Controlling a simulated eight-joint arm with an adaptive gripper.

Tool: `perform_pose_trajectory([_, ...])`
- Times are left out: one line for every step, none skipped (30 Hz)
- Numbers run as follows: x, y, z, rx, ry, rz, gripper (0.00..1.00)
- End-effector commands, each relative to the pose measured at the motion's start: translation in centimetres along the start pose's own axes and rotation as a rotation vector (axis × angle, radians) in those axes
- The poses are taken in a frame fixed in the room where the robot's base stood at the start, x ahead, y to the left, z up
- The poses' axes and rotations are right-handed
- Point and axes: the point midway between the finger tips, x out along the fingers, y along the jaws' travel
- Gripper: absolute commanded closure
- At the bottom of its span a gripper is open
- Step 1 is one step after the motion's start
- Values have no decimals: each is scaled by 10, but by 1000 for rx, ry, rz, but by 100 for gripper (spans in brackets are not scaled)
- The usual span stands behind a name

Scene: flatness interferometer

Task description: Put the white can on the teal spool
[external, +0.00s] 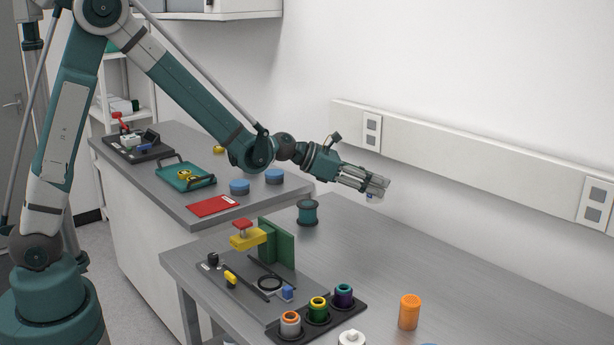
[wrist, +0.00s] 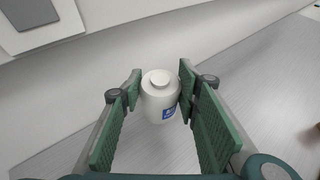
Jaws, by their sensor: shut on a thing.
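The white can (wrist: 159,98) has a round cap and a blue label patch. It sits between the green pads of my gripper (wrist: 158,93) in the wrist view, and the gripper is shut on it. In the external view my gripper (external: 378,190) is above the back of the near table, against the wall side, and the can is mostly hidden by the fingers. The teal spool (external: 307,213) stands upright on the table, to the left of and below my gripper, with nothing on top of it.
A dark fixture plate with a green block (external: 277,243) and a yellow-red part (external: 245,235) lies left of centre. An orange jar (external: 409,312) stands at the front right. The table's back right is clear. A wall rail (external: 470,155) runs behind.

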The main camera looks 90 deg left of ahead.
Motion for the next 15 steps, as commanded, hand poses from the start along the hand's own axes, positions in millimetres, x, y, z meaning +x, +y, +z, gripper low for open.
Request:
perform_pose_trajectory([-9, 5, 1, -2, 0, 4, 81])
perform_pose_trajectory([-14, 8, 1, -3, 1, 6, 81])
perform_pose_trajectory([-22, 13, 0, -4, 1, 9, 81])
perform_pose_trajectory([-29, 16, 0, -6, 2, 11, 81])
perform_pose_trajectory([-36, 19, -1, -7, 3, 12, 81])
perform_pose_trajectory([-46, 24, -2, -8, 4, 16, 81])
perform_pose_trajectory([-54, 28, -2, -9, 4, 19, 81])
perform_pose_trajectory([-62, 32, -2, -11, 4, 21, 81])
perform_pose_trajectory([-74, 36, -4, -13, 4, 24, 81])
perform_pose_trajectory([-82, 40, -4, -13, 5, 26, 81])
perform_pose_trajectory([-91, 44, -5, -14, 5, 28, 81])
perform_pose_trajectory([-103, 48, -6, -17, 5, 32, 81])
perform_pose_trajectory([-112, 52, -7, -18, 4, 35, 81])
perform_pose_trajectory([-120, 54, -7, -18, 5, 36, 81])
perform_pose_trajectory([-132, 58, -9, -19, 5, 40, 81])
